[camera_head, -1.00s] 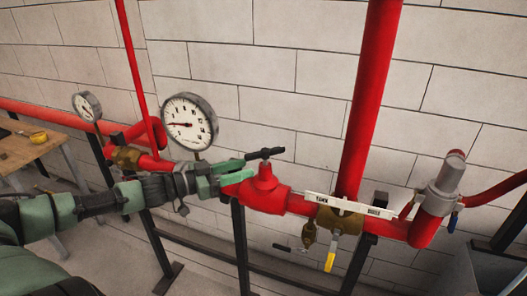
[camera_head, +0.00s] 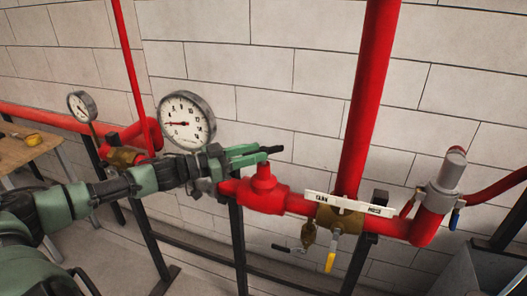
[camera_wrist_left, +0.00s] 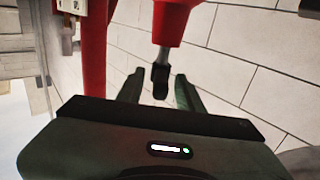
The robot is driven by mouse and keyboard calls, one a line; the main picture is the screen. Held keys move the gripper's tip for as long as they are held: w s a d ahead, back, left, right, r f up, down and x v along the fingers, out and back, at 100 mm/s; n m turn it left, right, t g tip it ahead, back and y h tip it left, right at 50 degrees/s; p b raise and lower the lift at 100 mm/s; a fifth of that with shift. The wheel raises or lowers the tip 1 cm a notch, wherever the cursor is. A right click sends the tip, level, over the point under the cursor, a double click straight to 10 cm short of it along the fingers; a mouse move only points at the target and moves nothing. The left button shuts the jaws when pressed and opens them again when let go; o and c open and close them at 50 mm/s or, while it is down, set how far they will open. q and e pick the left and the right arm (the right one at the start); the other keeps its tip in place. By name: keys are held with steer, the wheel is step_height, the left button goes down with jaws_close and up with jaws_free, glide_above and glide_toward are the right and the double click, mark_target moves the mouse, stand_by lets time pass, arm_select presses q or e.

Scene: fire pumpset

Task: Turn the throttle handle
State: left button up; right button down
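The throttle handle is a short black lever (camera_head: 276,149) on top of a red valve body (camera_head: 263,192) in the head view. The left wrist view shows the black lever (camera_wrist_left: 160,82) hanging from the red valve part (camera_wrist_left: 172,22). My left gripper (camera_head: 262,152) reaches in from the left at the lever's height, and its green fingers hide most of the lever. In the left wrist view, the fingers of my left gripper (camera_wrist_left: 158,76) are open on either side of the lever, with gaps showing. My right gripper is not in view.
A large pressure gauge (camera_head: 187,121) stands just behind my left wrist. A thick red vertical pipe (camera_head: 369,95) and a white TANK/HOSE label plate (camera_head: 348,203) are to the right. A wooden table (camera_head: 22,150) is at far left. A block wall is behind.

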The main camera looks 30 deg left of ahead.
mark_target(283, 146)
arm_select(q)
steer(key=shift+p+x, duration=0.35)
steer(key=shift+x, duration=1.25)
jaws_close()
